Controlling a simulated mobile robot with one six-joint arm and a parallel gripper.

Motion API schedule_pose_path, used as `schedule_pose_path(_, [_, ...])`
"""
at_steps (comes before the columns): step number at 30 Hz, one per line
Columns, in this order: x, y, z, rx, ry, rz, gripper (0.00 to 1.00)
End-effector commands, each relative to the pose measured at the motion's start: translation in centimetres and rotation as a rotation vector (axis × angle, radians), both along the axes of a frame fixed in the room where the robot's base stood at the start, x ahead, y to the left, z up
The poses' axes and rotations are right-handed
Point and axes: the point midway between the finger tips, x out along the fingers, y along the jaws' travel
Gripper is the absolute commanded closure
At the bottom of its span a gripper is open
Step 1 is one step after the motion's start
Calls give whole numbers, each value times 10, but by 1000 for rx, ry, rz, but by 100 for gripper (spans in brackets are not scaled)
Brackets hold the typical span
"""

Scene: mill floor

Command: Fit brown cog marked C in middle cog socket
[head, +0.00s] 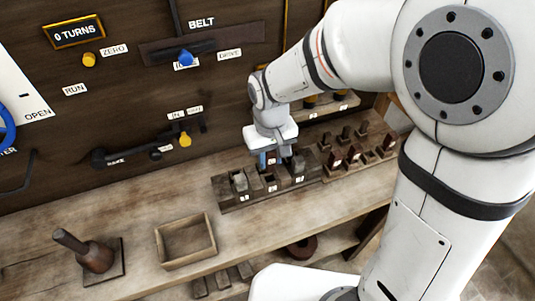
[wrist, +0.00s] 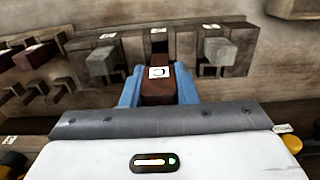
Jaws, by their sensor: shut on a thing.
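My gripper (wrist: 158,88) is shut on the brown cog marked C (wrist: 157,90), a brown block with a white label between the two blue fingers. In the head view my gripper (head: 270,160) is over the dark socket block (head: 228,205); the cog there is mostly hidden by the fingers. In the wrist view, the middle cog socket (wrist: 159,47) is a dark opening just beyond the cog. A grey cog (wrist: 101,62) stands on one side of it and another grey cog (wrist: 217,52) on the other. I cannot tell whether the held cog touches the block.
A rack of several brown cogs (head: 352,152) stands right of the socket block. An open wooden tray (head: 185,241) and a handled stamp-like tool (head: 92,255) are on the bench to the left. Levers and knobs line the wall panel behind.

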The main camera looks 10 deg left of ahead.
Motion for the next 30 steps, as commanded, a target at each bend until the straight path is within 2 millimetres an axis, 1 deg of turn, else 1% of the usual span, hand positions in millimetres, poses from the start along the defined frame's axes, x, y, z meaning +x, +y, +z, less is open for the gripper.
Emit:
schedule_pose_path(1, [0, 0, -5, 0, 0, 0, 95])
schedule_pose_path(30, [-1, 1, -53, 0, 0, 2, 95])
